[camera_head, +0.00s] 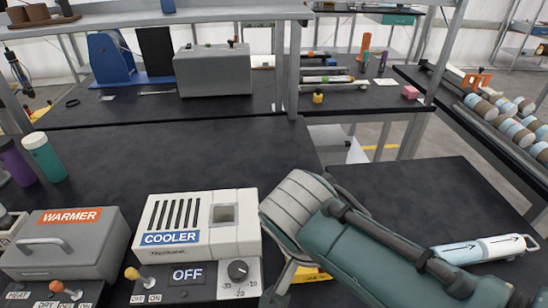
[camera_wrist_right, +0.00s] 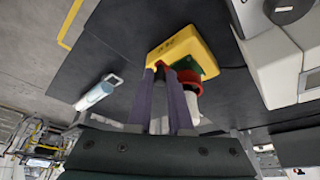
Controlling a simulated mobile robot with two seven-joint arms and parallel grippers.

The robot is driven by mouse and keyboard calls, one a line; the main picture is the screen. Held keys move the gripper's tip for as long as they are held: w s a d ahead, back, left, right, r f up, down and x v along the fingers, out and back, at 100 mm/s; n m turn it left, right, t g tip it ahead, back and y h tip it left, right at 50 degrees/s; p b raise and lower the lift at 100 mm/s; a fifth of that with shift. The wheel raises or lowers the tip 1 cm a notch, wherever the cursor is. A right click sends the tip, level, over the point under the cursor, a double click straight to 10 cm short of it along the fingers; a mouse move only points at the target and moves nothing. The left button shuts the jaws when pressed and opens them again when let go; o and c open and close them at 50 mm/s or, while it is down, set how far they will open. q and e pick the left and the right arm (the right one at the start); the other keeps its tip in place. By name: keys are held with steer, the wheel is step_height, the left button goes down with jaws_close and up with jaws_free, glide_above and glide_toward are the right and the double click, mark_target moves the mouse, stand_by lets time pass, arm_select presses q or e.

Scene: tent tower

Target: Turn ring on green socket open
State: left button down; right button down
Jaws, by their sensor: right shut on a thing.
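A yellow box (camera_wrist_right: 185,48) carries a green socket (camera_wrist_right: 208,66) with a red ring (camera_wrist_right: 190,82) in the right wrist view. A pale cylindrical piece (camera_wrist_right: 192,104) shows beside the ring. My right gripper (camera_wrist_right: 161,70) reaches the box with its two purple fingers and is shut on the red ring; the exact contact is partly hidden by the fingers. In the head view my right arm covers most of the box, and only a yellow corner (camera_head: 314,273) shows. My left gripper is in neither view.
A white cooler (camera_head: 190,265) with a dial stands left of my right arm, with a grey warmer (camera_head: 85,262) farther left. A white-and-blue cylinder with a handle (camera_head: 484,248) lies to the right. The dark table behind the cooler is mostly clear.

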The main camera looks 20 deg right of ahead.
steer(key=c, duration=0.8)
jaws_free()
steer(key=shift+c, duration=0.2)
steer(key=p+v, duration=0.2)
steer(key=v, duration=0.8)
steer(key=shift+f, duration=0.1)
